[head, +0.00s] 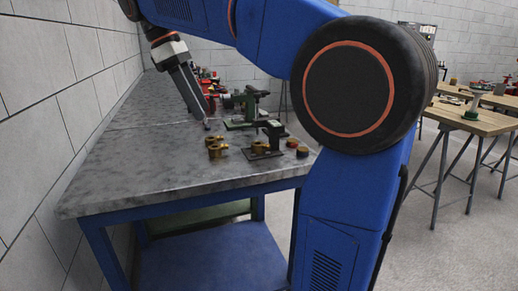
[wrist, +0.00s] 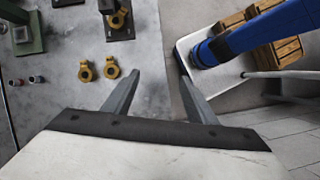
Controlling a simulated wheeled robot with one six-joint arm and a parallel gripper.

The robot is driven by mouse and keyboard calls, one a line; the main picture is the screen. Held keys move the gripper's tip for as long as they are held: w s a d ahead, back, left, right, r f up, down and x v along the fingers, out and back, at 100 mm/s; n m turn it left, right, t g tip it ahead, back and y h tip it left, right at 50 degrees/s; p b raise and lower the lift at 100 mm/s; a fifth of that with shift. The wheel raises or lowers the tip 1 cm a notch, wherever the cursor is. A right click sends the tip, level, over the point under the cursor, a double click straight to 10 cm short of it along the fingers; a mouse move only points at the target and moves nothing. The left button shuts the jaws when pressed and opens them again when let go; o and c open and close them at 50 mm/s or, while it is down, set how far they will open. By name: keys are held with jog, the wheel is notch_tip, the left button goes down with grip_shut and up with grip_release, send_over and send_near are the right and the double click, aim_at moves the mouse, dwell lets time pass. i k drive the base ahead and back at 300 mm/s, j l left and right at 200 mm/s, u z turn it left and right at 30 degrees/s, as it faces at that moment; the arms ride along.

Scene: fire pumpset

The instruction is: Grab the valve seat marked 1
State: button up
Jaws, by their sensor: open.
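No "1" marking can be read in either view, so I cannot tell which part is the valve seat marked 1. Two brass ring-shaped parts with small lugs lie side by side on the grey bench top; the nearer one (head: 217,151) shows in the head view. In the wrist view the left brass part (wrist: 85,71) and right brass part (wrist: 111,69) lie left of my fingers. My gripper (wrist: 160,76) is open and empty, with its fingers pointing past the bench edge. Its end also shows above the bench in the head view (head: 206,121).
A dark-based fixture (head: 263,149) with brass stands near the brass parts, and a green fixture (head: 244,108) stands behind. Small round pieces (head: 302,151) lie near the bench's right edge. A wall borders the left. The bench's (head: 130,180) near left area is clear.

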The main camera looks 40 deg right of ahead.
aim_at(257, 147)
jog(key=i+l, duration=0.1)
jog(key=l, duration=0.25)
jog(key=i+l, duration=0.1)
jog(key=l, duration=0.3)
jog(key=k+l, duration=0.1)
jog(key=l, duration=0.15)
jog(key=k+l, duration=0.1)
jog(key=l, duration=0.2)
